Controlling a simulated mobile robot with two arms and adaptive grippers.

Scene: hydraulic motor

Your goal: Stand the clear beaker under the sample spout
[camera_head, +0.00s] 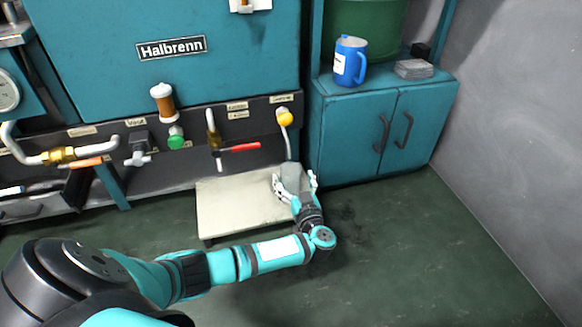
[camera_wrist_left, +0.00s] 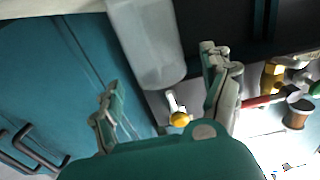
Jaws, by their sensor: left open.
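The clear beaker (camera_head: 297,177) stands upright on the right end of the cream platform (camera_head: 236,207). In the left wrist view the picture is turned over, and the beaker (camera_wrist_left: 147,45) shows with its mouth toward the sample spout (camera_wrist_left: 172,101). The spout has a yellow knob (camera_head: 284,117) and a thin pipe (camera_head: 289,146) that comes down just above the beaker. My left gripper (camera_head: 295,184) is open at the beaker, one finger toward each side. In the left wrist view its fingers (camera_wrist_left: 164,100) show gaps to the beaker. My right gripper is out of view.
A red-handled valve (camera_head: 239,148) and a green knob (camera_head: 176,140) stick out left of the spout. A teal cabinet (camera_head: 345,140) stands to the right, with a blue jug (camera_head: 350,62) and a grey stack (camera_head: 413,69) on top. The floor in front is clear.

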